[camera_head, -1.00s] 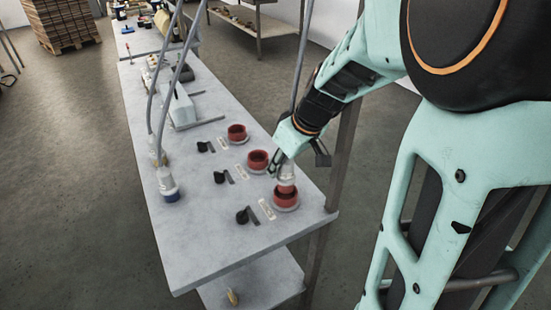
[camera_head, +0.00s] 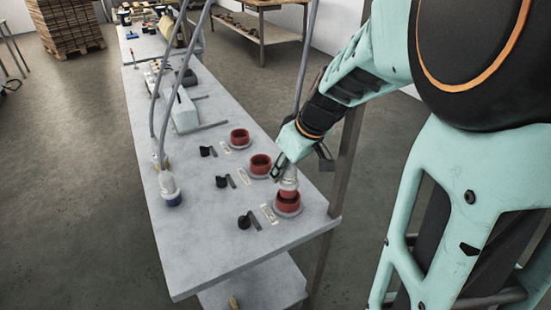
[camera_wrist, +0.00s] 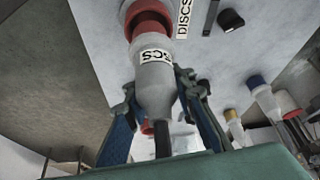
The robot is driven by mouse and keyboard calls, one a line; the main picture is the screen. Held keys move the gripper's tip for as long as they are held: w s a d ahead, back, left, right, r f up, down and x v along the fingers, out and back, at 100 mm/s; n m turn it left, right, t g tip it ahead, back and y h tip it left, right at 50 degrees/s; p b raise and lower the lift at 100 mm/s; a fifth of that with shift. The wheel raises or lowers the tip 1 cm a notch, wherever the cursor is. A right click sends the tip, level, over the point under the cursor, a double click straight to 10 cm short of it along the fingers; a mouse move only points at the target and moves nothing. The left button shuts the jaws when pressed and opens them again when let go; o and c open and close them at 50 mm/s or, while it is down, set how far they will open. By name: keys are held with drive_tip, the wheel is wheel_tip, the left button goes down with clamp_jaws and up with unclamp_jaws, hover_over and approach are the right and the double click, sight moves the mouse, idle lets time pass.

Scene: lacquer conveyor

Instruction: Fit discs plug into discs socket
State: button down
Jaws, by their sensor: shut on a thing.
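The discs plug (camera_wrist: 153,85) is a pale grey-white body with a label ending in "CS"; it also shows in the head view (camera_head: 290,184). My gripper (camera_head: 282,170) is shut on it, with a finger on each side in the wrist view (camera_wrist: 160,100). The discs socket (camera_head: 288,207) is a red ring on a pale flange, the nearest of three on the table. In the wrist view the socket (camera_wrist: 132,10) is beside a "DISCS" label. The plug's front end is at the socket's mouth and overlaps it; I cannot tell how deep it sits.
Two more red sockets (camera_head: 260,165) (camera_head: 239,138) stand farther along the grey table (camera_head: 205,250). Black switches (camera_head: 245,221) lie left of the sockets. A blue-ended plug (camera_head: 171,190) on a hanging cable stands at the left edge. The table's near end is clear.

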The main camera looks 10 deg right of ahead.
sight(292, 167)
drive_tip(key=shift+f+b, duration=1.95)
drive_tip(key=shift+b, duration=0.15)
drive_tip(key=c, duration=1.5)
unclamp_jaws()
drive_tip(key=shift+c, duration=0.2)
drive_tip(key=v, duration=0.7)
drive_tip(key=shift+s+r, duration=0.1)
drive_tip(key=shift+r, duration=0.1)
